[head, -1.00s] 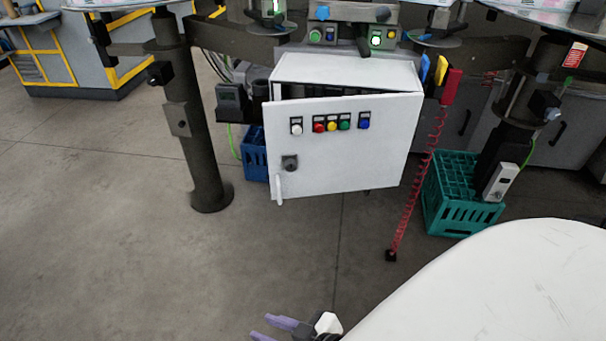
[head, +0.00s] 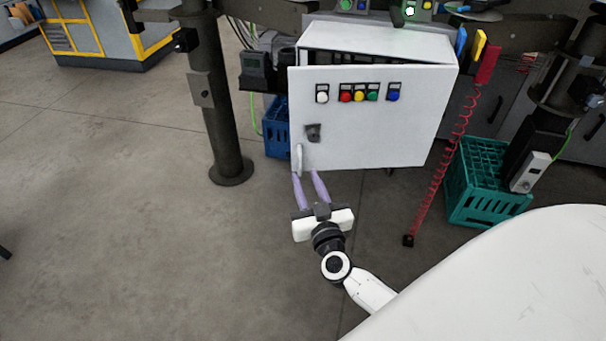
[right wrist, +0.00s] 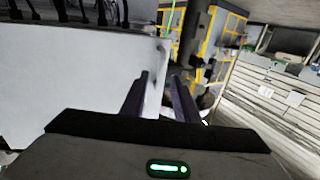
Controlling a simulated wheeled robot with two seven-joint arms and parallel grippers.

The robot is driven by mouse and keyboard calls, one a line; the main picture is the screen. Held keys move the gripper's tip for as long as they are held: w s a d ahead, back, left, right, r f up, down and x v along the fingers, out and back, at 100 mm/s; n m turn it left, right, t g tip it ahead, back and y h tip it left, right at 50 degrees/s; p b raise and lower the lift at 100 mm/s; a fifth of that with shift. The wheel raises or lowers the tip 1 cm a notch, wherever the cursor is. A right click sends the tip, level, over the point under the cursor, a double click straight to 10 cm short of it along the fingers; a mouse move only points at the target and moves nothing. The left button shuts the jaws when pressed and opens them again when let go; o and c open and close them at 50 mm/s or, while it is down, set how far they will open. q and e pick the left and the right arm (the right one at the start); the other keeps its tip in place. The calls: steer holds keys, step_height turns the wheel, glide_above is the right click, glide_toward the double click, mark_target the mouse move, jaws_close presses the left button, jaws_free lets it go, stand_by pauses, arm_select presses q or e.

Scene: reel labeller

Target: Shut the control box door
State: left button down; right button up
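The control box (head: 385,42) is a white cabinet under the machine. Its door (head: 370,135) stands ajar, hinged at the right, with a dark gap along the top and the left edge swung out. A pale handle (head: 298,158) is at the door's lower left edge. My right gripper (head: 307,174) is open, its two purple fingers spread just below and beside the handle. In the right wrist view the door (right wrist: 80,85) fills the left, and its edge with the handle shows between the fingers (right wrist: 160,85). I cannot tell whether they touch. My left gripper is not visible.
A dark post (head: 218,110) stands left of the box, with a blue crate (head: 277,130) behind the door's left side. A red coiled cable (head: 440,160) hangs at the right beside a green crate (head: 485,195). Floor in front is clear.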

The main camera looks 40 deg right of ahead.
mark_target(301, 166)
steer(key=shift+x, duration=1.7)
steer(key=shift+c, duration=0.3)
jaws_close()
